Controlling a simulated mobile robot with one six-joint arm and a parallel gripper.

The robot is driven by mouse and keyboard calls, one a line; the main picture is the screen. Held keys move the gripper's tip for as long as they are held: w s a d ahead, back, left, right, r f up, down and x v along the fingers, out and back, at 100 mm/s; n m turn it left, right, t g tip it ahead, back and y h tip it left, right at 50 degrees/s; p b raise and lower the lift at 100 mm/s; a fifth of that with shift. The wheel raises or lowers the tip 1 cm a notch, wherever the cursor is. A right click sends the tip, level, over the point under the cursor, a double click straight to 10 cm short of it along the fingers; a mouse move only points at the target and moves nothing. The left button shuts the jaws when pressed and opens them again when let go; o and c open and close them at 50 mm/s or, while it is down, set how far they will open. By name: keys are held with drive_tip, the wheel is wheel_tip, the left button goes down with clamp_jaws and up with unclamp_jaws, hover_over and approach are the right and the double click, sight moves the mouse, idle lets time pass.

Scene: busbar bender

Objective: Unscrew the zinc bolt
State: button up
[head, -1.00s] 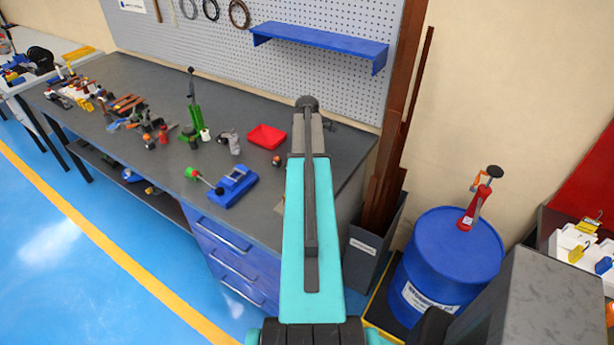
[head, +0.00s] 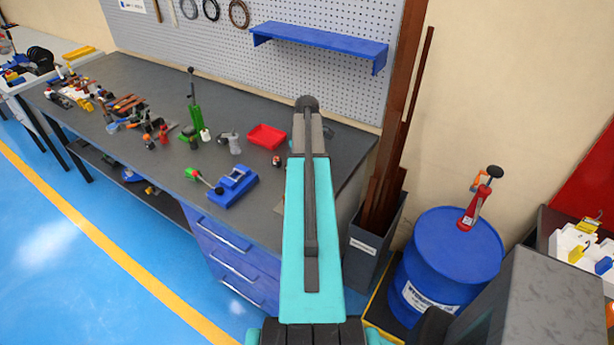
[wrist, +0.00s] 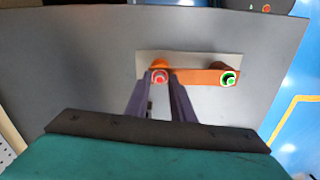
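In the wrist view an orange bar (wrist: 200,76) lies over a pale plate (wrist: 190,58) on a grey surface. A bolt head with a red ring (wrist: 159,77) is at its left end, and one with a green ring (wrist: 229,79) at its right end. I cannot tell by colour which is zinc. My gripper (wrist: 161,82) has its two dark fingers either side of the red-ringed bolt, a little apart. I cannot tell whether they touch it. In the head view my own arm hides the gripper and the bar.
The grey workbench (head: 120,75) holds a blue block (head: 235,187), a red tray (head: 267,136), a green stand (head: 194,112) and several tools. Right of it stand a dark bin of bars (head: 372,245) and a blue drum (head: 440,250). The blue floor at left is clear.

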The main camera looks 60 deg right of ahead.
drive_tip(key=shift+m, duration=0.6)
idle(0.3)
clamp_jaws()
